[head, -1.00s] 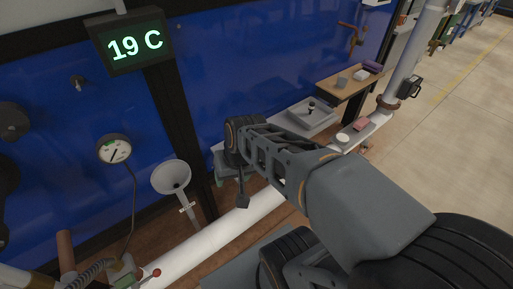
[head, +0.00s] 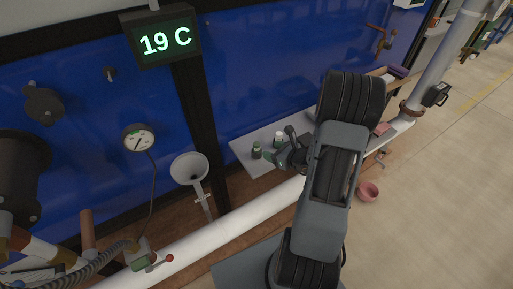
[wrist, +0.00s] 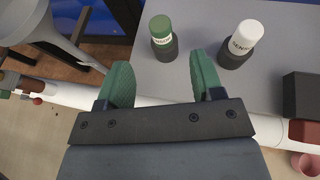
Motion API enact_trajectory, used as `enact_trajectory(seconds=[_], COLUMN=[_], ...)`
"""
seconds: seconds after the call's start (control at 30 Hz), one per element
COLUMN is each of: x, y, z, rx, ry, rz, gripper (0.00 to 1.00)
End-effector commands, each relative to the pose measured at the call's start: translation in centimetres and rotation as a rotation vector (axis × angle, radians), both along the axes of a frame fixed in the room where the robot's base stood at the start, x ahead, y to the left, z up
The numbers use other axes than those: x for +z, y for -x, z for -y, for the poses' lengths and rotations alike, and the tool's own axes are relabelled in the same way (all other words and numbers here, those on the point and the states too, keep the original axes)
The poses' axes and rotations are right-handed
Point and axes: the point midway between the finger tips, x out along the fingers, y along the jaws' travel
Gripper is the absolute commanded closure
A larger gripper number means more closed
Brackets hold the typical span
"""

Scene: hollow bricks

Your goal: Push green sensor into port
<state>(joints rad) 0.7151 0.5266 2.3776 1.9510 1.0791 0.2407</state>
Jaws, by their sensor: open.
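The green sensor (wrist: 160,27) stands upright in a dark round holder (wrist: 165,48) on a grey shelf, at the top middle of the wrist view. It also shows small in the head view (head: 257,150). A white sensor (wrist: 246,36) sits in a similar holder to its right. My gripper (wrist: 162,74) has green fingertips spread wide with nothing between them. The green sensor lies beyond the gap between the fingers, apart from both. In the head view my gripper (head: 272,157) is just right of the green sensor. I cannot make out which thing is the port.
A white pipe (head: 220,231) runs along the front of the shelf (head: 240,147). A grey funnel (head: 190,168) and a gauge (head: 138,139) are to the left. A dark box (wrist: 303,95) stands at the right. A pink bowl (head: 368,190) is on the floor.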

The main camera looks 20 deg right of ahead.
Motion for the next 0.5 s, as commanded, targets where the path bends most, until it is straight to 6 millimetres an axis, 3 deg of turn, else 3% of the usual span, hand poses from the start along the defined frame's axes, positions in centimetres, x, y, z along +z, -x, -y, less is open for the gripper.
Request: enact_trajectory(seconds=[0.23, 0.5], x=[-1.6, -2.3], y=[-3.7, -5.2], z=[-1.6, -2.2], rx=[0.004, 0.004], ry=[0.001, 0.002], rz=[-0.002, 0.0], gripper=[0.39, 0.39])
